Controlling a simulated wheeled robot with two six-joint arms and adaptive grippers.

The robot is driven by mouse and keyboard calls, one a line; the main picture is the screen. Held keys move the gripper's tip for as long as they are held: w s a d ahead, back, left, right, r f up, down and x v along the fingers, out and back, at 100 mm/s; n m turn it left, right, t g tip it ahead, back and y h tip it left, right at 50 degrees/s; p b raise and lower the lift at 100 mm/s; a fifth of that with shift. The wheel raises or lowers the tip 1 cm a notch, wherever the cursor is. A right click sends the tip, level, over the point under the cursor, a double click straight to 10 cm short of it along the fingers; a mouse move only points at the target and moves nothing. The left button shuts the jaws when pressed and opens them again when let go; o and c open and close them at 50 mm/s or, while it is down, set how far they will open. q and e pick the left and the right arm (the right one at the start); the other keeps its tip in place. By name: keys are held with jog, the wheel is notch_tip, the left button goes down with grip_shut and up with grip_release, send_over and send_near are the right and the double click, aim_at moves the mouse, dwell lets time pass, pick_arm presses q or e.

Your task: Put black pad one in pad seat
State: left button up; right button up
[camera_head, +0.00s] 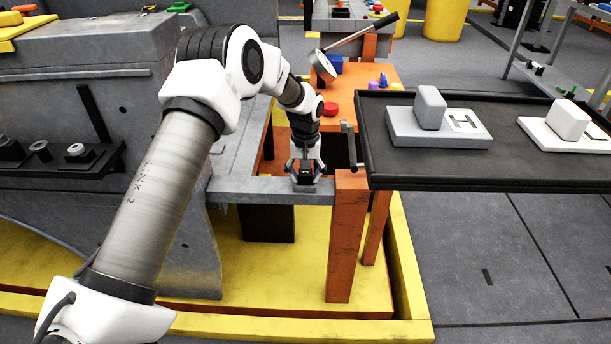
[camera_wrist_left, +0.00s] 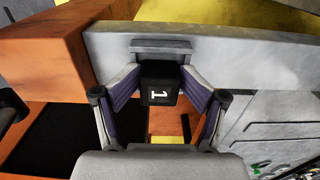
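Black pad one (camera_wrist_left: 160,92), a small black block with a white "1", is between the fingertips of my left gripper (camera_wrist_left: 160,78) in the left wrist view. Both fingers appear to touch its sides. In the head view my left gripper (camera_head: 305,172) points down at the grey beam (camera_head: 262,190), and the pad is mostly hidden by the fingers. A small grey raised piece (camera_wrist_left: 160,46) on the beam, possibly the pad seat, lies just beyond the pad. I cannot tell whether the pad touches it. My right gripper is not in view.
An orange post (camera_head: 347,235) stands right of the gripper. A black tray (camera_head: 450,182) with grey and white blocks is further right. An orange table (camera_head: 352,108) with small coloured items lies behind. A large grey machine (camera_head: 95,90) fills the left.

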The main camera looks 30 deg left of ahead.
aim_at(305, 173)
pick_arm(q)
jog(key=shift+r, duration=0.15)
notch_tip(305, 173, up, 13)
jog(key=p, duration=0.3)
jog(key=s+d+f+m, duration=0.1)
jog(key=s+d+f, duration=0.2)
jog(key=s+f, duration=0.35)
jog(key=s+d+f+m, duration=0.1)
jog(key=s+d+f, duration=0.25)
jog(key=f, duration=0.65)
jog(key=s+d+f+m, duration=0.1)
jog(key=s+d+f, duration=0.3)
jog(key=f, duration=0.5)
jog(key=s+d+f+m, duration=0.1)
jog(key=s+f, duration=0.1)
jog(key=s, duration=0.9)
jog(key=s+d+f+m, duration=0.2)
jog(key=s+f, duration=0.1)
jog(key=s, duration=0.9)
jog(key=shift+s+d, duration=0.15)
jog(key=shift+d, duration=0.15)
